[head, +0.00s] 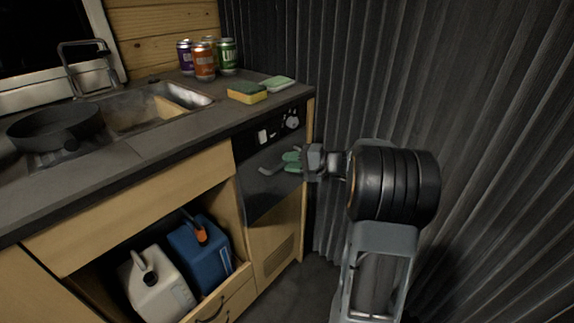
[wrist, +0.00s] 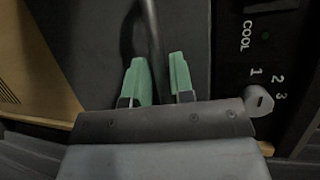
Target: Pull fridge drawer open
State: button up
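The fridge drawer (head: 262,195) has a dark front set in the wooden cabinet under the counter, and it looks shut. Its grey bar handle (head: 270,171) sticks out to the left of my gripper (head: 290,160), which partly hides it. In the wrist view, the handle (wrist: 152,28) runs down between the two green fingertips of my gripper (wrist: 158,58). The fingers are apart, one on each side of the bar, with a small gap showing at least on the right. The dark drawer front (wrist: 90,45) lies behind them.
The control panel (head: 275,131) with knobs is above the drawer; its dial (wrist: 260,103) is near my fingers. Counter holds a sponge (head: 247,92), cans (head: 204,62) and a pan (head: 56,129). Jugs (head: 158,287) stand in the open cabinet. A dark curtain (head: 460,80) hangs at right.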

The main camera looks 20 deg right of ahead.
jog(key=shift+w+a+f, duration=0.1)
jog(key=shift+w+a, duration=0.35)
jog(key=shift+a, duration=0.05)
grip_shut()
